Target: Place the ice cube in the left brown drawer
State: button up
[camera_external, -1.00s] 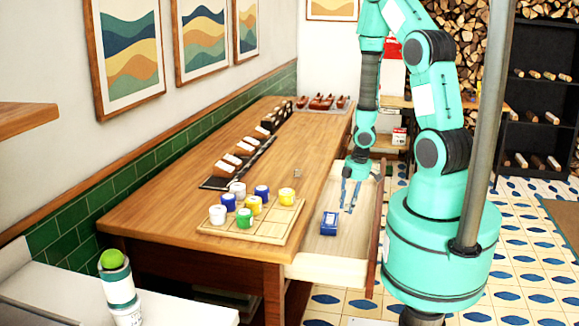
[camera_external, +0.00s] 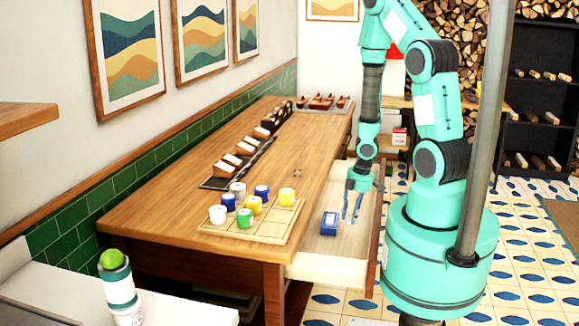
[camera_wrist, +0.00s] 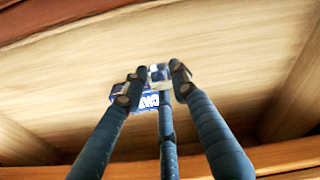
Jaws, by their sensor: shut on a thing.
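My gripper (camera_external: 351,219) has its dark blue fingers down inside the open wooden drawer (camera_external: 325,266) at the right side of the table. In the wrist view my gripper (camera_wrist: 156,82) is closed around a small, clear, greyish cube (camera_wrist: 158,73), apparently the ice cube. The cube cannot be made out in the external view. A blue box (camera_external: 329,223) with white lettering lies on the drawer floor, to the left of my fingers. It also shows behind the fingertips in the wrist view (camera_wrist: 148,101). I cannot tell whether the cube touches the drawer floor.
The wooden table (camera_external: 160,215) holds a board (camera_external: 282,234) with several coloured pots. A dark rack (camera_external: 212,183) with small items stands farther back. A small greyish spot (camera_external: 297,173) on the tabletop is too small to identify. The drawer floor is mostly clear.

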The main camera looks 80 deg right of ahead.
aim_at(348, 238)
jog(key=shift+f+b, duration=0.65)
jog(key=shift+f, duration=0.7)
jog(key=shift+f+b, duration=1.4)
jog(key=shift+f, duration=0.7)
jog(key=shift+f, duration=0.15)
jog(key=o, duration=0.8)
jog(key=shift+o, duration=0.2)
jog(key=shift+r, duration=0.2)
notch_tip(348, 238, up, 12)
jog(key=s+p, duration=0.1)
jog(key=p, duration=0.7)
jog(key=shift+s, duration=0.4)
